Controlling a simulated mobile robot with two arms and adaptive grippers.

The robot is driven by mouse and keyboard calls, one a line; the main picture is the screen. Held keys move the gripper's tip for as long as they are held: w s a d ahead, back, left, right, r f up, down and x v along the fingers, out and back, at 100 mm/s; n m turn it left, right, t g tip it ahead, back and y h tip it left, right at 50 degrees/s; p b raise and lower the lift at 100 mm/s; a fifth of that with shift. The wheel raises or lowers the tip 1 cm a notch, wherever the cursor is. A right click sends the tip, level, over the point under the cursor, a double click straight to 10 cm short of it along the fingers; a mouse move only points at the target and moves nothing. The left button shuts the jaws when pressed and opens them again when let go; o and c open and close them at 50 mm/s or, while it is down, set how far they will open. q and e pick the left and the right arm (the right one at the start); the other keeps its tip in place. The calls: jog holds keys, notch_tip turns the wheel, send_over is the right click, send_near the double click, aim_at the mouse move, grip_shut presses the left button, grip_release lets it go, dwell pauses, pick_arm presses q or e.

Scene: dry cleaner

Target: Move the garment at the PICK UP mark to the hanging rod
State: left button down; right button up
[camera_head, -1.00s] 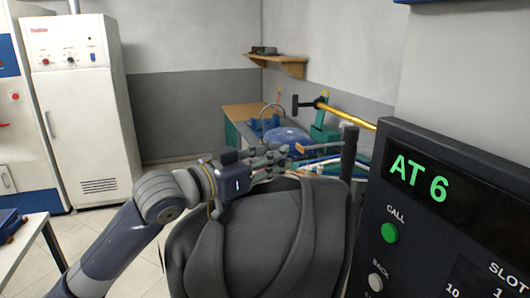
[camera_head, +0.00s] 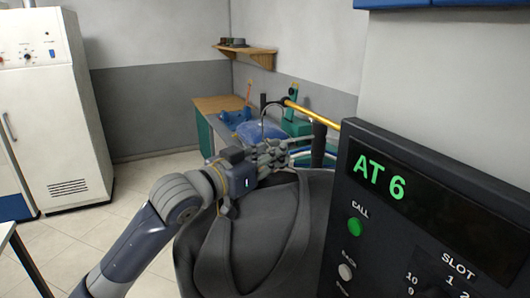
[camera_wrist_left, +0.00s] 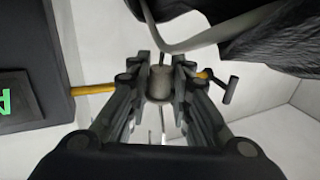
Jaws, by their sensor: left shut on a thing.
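The dark grey garment (camera_head: 262,235) hangs under my left gripper (camera_head: 285,152) at the lower middle of the head view. The gripper is shut on the garment's hanger; in the left wrist view, the fingers close around a grey cylindrical piece (camera_wrist_left: 160,83). A pale curved hanger bar (camera_wrist_left: 185,45) and dark cloth (camera_wrist_left: 285,38) show above it there. The golden hanging rod (camera_head: 313,113) is beyond the gripper, with a dark end piece; it also shows in the left wrist view (camera_wrist_left: 95,88), passing behind the fingers. The hanger hook's contact with the rod cannot be told. My right gripper is out of view.
A dark control panel (camera_head: 425,215) reading "AT 6" stands close on the right. A bench (camera_head: 216,104) with a blue bundle (camera_head: 262,131) is behind. A white cabinet (camera_head: 55,110) stands at left. Open floor lies between.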

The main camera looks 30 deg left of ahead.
pick_arm(q)
jog(key=shift+w+d+p, duration=0.15)
jog(key=shift+w+d, duration=0.65)
jog(key=shift+w, duration=0.2)
jog(key=shift+w+d+p, duration=0.15)
jog(key=shift+w+d, duration=0.6)
jog(key=shift+w, duration=0.25)
jog(key=shift+s+r, duration=0.1)
jog(key=shift+w+d+r+m+h+p, duration=0.1)
jog(key=shift+w+d+m+h+p, duration=0.25)
jog(key=shift+w+h+p, duration=0.25)
jog(key=shift+d, duration=0.1)
